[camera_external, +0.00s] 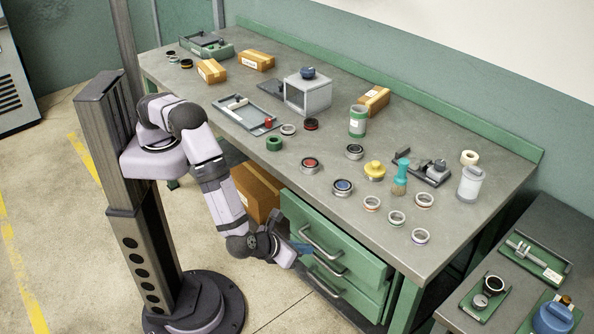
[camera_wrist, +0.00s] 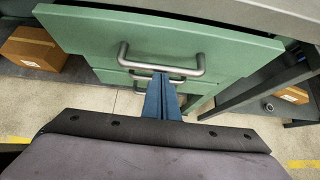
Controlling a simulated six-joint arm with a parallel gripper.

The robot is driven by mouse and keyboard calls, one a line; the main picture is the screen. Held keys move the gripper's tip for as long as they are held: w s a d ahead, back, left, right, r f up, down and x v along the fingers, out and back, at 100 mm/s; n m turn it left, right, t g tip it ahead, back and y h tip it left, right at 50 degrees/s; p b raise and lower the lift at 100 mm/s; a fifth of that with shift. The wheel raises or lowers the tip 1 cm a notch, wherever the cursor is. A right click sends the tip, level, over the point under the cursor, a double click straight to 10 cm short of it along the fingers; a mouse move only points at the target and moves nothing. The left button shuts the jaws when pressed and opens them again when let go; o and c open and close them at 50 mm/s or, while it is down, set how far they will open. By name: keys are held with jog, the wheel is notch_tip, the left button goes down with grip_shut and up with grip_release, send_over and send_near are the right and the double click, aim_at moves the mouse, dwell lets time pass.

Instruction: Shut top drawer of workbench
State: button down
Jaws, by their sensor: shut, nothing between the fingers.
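The green workbench has a top drawer (camera_external: 345,243) with a curved metal handle (camera_external: 320,243). The drawer front stands out a little from under the bench top, so it looks slightly open. It also fills the upper part of the wrist view (camera_wrist: 230,52), with its handle (camera_wrist: 125,53) near the middle. My gripper (camera_external: 306,249) is low in front of the drawers, its blue fingers together and empty. In the wrist view the fingertips (camera_wrist: 161,76) point at the drawer front, overlapping the handle area. I cannot tell whether they touch it.
Lower drawers (camera_external: 340,291) with handles lie beneath. A cardboard box (camera_external: 256,190) sits left of the drawers under the bench. The bench top (camera_external: 330,130) holds rings, jars and boxes. A side table (camera_external: 540,235) stands at right. The floor in front is clear.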

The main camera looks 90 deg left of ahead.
jog(key=w+a, duration=0.2)
jog(key=a, duration=0.1)
jog(key=shift+w+b, duration=0.35)
jog(key=shift+w, duration=0.05)
jog(key=shift+w+a+r, duration=0.1)
jog(key=shift+w+a, duration=0.05)
jog(key=shift+s+d+f, duration=0.25)
jog(key=shift+s+d, duration=0.15)
jog(key=shift+d, duration=0.05)
jog(key=b, duration=0.3)
send_near(314, 243)
jog(key=s+d, duration=0.2)
jog(key=shift+s+d+r, duration=0.1)
jog(key=shift+s+d, duration=0.25)
jog(key=shift+d, duration=0.1)
